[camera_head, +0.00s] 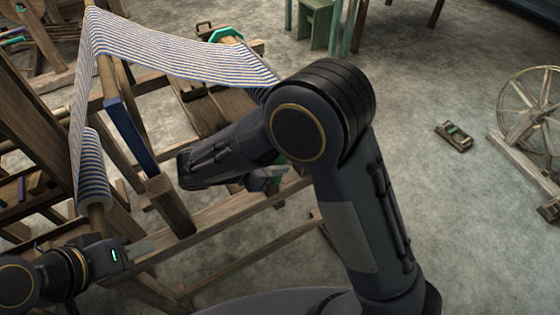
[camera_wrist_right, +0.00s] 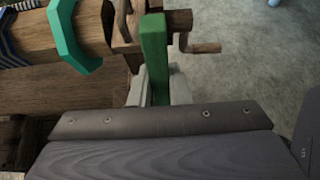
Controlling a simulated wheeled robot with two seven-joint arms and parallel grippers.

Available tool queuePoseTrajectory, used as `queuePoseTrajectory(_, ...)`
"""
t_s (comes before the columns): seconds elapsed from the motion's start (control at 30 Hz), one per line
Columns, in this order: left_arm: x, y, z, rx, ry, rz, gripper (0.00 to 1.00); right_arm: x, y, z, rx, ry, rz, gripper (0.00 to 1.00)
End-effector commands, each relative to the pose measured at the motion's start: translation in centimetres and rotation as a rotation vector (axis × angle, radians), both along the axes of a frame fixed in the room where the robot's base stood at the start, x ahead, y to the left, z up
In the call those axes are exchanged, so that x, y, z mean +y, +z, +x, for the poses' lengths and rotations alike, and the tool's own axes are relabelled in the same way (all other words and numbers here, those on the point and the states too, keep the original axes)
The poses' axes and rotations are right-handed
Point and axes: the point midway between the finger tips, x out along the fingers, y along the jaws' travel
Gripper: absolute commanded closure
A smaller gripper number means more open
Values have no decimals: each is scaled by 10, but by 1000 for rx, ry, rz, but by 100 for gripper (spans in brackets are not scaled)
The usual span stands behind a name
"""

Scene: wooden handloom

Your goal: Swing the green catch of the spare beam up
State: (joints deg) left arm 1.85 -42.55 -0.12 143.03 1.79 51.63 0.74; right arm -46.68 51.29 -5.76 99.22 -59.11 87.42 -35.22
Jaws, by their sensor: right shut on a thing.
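The green catch (camera_wrist_right: 155,58) is a flat bar that stands lengthwise up the picture in the right wrist view. It crosses in front of the wooden parts at the beam's end. My right gripper (camera_wrist_right: 158,90) is shut on its lower part, with a pale finger on each side. The wooden beam (camera_wrist_right: 95,35) with a teal collar (camera_wrist_right: 70,38) lies to its left. In the head view my right arm covers most of this place, and only a bit of green (camera_head: 277,174) shows beside it. My left gripper (camera_head: 142,248) is at the lower left, apart from the catch; its finger gap is unclear.
Striped cloth (camera_head: 180,55) stretches over the wooden loom frame (camera_head: 240,240). A wooden peg (camera_wrist_right: 205,48) sticks out right of the catch.

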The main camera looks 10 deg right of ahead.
Motion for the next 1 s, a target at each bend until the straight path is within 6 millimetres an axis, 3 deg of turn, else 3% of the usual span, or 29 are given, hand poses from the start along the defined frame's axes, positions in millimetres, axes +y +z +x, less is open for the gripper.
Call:
queuePoseTrajectory(0.63,0,1,0,0,0,0,64,3,0,-1,-17,1,-49,100)
queuePoseTrajectory(0.67,0,1,0,0,0,0,64,3,0,-1,-17,1,-49,81)
queuePoseTrajectory(0.8,0,1,0,0,0,0,64,3,0,-1,-17,1,-48,63)
queuePoseTrajectory(1.0,0,1,0,0,0,0,64,3,0,-1,-17,0,-48,62)
